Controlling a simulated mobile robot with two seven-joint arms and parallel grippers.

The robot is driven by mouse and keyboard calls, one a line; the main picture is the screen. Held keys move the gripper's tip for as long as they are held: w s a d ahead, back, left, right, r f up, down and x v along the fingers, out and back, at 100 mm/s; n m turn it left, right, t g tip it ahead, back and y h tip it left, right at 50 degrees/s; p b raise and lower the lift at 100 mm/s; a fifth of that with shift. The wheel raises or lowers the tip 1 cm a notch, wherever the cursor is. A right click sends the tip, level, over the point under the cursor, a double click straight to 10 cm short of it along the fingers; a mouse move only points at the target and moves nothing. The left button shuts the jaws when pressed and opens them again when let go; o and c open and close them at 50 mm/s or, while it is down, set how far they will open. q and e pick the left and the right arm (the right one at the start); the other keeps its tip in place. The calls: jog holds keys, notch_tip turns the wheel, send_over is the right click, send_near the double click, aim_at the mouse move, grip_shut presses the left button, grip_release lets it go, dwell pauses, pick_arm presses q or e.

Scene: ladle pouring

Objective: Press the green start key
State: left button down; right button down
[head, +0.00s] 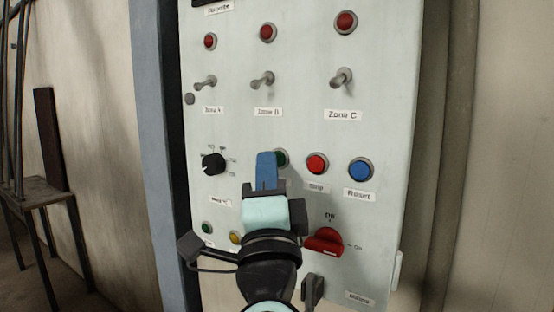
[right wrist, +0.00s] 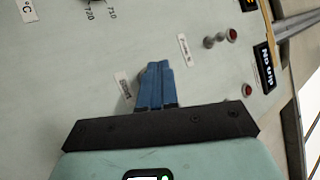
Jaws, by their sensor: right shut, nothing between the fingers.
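The green start key (head: 282,158) is on the pale control panel, in a row to the left of the red stop key (head: 317,163). It is partly hidden behind the blue fingers of my right gripper (head: 266,156). The fingers are shut together, empty, and point at the panel. Their tips overlap the left part of the key in the head view; I cannot tell whether they touch it. In the right wrist view the shut fingers (right wrist: 157,70) reach to the panel beside a small label (right wrist: 124,86), and the key is hidden there. My left gripper is not in view.
A blue reset key (head: 361,169) is right of the stop key. A red rotary switch (head: 323,241) sits below, close to my right wrist. A black knob (head: 213,164) is to the left. Toggle switches (head: 341,77) and red lamps (head: 346,22) are above.

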jog(key=shift+w+d, duration=0.25)
jog(key=shift+w, duration=0.1)
dwell(0.7)
dwell(0.4)
jog(key=shift+s+a, duration=0.45)
jog(key=shift+s, duration=0.25)
jog(key=s+a, duration=0.1)
jog(key=s, duration=0.1)
jog(key=s+a, duration=0.2)
jog(key=shift+b, duration=0.4)
dwell(0.4)
